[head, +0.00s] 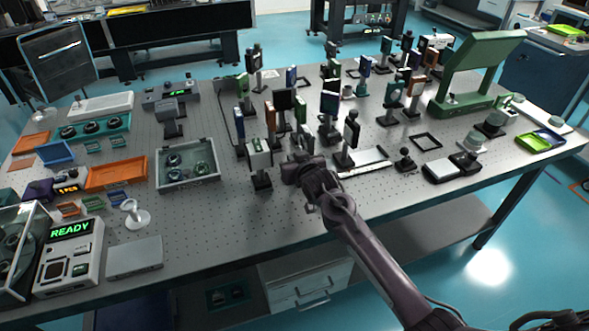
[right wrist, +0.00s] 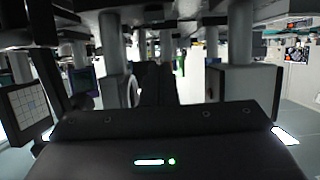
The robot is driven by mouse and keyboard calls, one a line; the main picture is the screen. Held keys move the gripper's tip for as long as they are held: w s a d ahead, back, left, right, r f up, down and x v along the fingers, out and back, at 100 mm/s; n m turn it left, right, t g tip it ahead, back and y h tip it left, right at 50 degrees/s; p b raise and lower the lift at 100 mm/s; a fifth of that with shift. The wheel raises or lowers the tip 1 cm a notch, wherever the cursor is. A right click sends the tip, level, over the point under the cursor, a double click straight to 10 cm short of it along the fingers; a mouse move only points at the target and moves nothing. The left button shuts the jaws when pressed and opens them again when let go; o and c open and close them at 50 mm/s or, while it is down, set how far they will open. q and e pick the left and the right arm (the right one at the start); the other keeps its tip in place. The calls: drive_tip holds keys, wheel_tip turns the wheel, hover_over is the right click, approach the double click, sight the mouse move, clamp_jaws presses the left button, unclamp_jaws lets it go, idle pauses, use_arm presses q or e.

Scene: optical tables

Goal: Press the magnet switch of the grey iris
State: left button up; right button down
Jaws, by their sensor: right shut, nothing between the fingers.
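My right gripper (head: 297,168) is in the front middle of the table, among the mounted optics, and is shut and empty. In the right wrist view its dark fingers (right wrist: 157,85) point ahead between metal posts. Several post-mounted optics stand close together beyond it in the head view. I cannot tell for certain which is the grey iris, and its magnet switch is too small or hidden. A pale ring edge (right wrist: 132,91) shows beside the left post in the right wrist view. My left gripper is not in view.
A white-faced mount (head: 260,156) stands just left of the gripper, and a dark mount (head: 350,136) to its right. In the right wrist view a grey box (right wrist: 242,86) is at right and a gridded card (right wrist: 22,107) at left.

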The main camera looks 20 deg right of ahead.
drive_tip(key=f, duration=0.1)
drive_tip(key=s+f, duration=0.1)
drive_tip(key=f, duration=0.1)
drive_tip(key=shift+f, duration=0.2)
drive_tip(key=shift+w, duration=0.1)
drive_tip(key=shift+f, duration=0.15)
drive_tip(key=shift+s+f, duration=0.2)
drive_tip(key=shift+f, duration=0.2)
drive_tip(key=shift+r, duration=0.15)
drive_tip(key=shift+r+p, duration=0.7)
drive_tip(key=shift+p, duration=0.25)
